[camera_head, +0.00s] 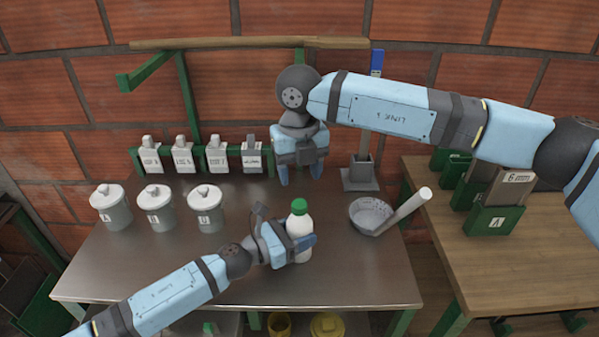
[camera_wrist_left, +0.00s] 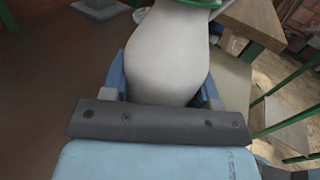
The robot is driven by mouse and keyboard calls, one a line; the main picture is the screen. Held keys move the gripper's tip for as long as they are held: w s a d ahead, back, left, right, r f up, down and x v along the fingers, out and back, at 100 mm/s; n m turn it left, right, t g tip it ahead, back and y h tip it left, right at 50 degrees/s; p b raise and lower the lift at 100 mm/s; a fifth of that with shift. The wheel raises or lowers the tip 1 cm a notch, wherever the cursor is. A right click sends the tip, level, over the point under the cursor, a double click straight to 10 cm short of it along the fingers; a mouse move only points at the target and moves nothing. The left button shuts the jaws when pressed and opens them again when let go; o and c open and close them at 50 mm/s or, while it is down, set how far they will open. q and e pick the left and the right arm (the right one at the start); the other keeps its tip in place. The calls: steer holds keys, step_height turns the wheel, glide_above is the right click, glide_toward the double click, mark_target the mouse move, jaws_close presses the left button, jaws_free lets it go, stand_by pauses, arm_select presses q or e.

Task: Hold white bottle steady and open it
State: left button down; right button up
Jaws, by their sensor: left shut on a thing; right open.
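The white bottle (camera_head: 299,228) with its green cap (camera_head: 299,206) stands upright on the metal table, right of the middle. My left gripper (camera_head: 300,248) is shut around the bottle's lower body from the left. In the left wrist view the bottle (camera_wrist_left: 168,55) fills the space between the fingers, and a bit of the green cap (camera_wrist_left: 203,3) shows at the top edge. My right gripper (camera_head: 300,178) is open and empty, pointing down behind and above the cap, apart from it.
Three lidded grey canisters (camera_head: 156,208) stand at the table's left. A grey bowl (camera_head: 370,216) with a white handle is right of the bottle. Several white containers (camera_head: 183,156) line the back. A wooden table (camera_head: 530,250) with green holders is at the right. The metal table's front (camera_head: 340,290) is clear.

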mark_target(299, 204)
steer(key=m, duration=0.6)
steer(key=shift+m, duration=0.3)
steer(key=m, duration=0.5)
steer(key=shift+m, duration=0.3)
steer(key=shift+f, duration=4)
steer(key=c, duration=0.9)
steer(key=shift+c, duration=0.2)
